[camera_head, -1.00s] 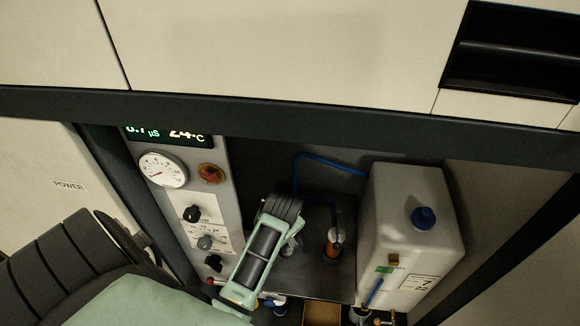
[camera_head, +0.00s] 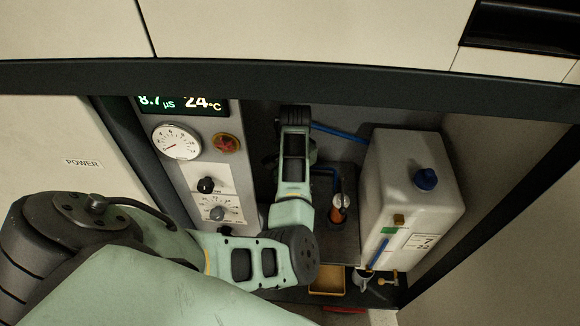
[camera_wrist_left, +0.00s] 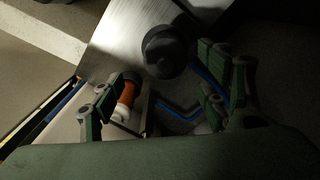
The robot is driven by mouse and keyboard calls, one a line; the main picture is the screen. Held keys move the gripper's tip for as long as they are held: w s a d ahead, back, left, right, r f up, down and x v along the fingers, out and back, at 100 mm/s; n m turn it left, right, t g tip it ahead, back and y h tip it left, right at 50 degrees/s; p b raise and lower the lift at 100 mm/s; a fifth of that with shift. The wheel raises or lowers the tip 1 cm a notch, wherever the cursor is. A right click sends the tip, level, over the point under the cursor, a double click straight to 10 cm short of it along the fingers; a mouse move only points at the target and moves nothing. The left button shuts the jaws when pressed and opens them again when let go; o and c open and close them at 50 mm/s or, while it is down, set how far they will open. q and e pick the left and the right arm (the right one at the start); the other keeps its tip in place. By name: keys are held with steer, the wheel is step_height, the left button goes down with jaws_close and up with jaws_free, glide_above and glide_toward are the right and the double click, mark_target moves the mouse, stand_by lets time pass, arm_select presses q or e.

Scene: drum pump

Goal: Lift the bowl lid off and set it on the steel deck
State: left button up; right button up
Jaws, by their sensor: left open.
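A dark round part (camera_wrist_left: 167,52), which may be the bowl lid, stands on the brushed steel deck (camera_wrist_left: 115,45) in the left wrist view. I cannot tell whether it is a lid or a whole bowl. My left gripper (camera_wrist_left: 165,98) is open, with its green-padded fingers spread apart and nothing held between them. The dark part lies beyond the fingertips, apart from them. In the head view my left arm reaches into the bay and hides the area behind its wrist; the deck (camera_head: 340,247) shows to its right. My right gripper is not in view.
An orange cylinder (camera_wrist_left: 126,98) is close to one left finger; it also shows in the head view (camera_head: 337,214). Blue tubing (camera_head: 340,133) runs to a white tank (camera_head: 405,190) on the right. A panel with a gauge (camera_head: 177,141) and knobs is left. A yellow tray (camera_head: 327,281) lies in front.

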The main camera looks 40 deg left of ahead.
arm_select(q)
steer(key=f, duration=0.6)
steer(key=shift+w+a, duration=0.1)
steer(key=shift+a, duration=0.1)
steer(key=shift+c, duration=0.6)
steer(key=c, duration=1)
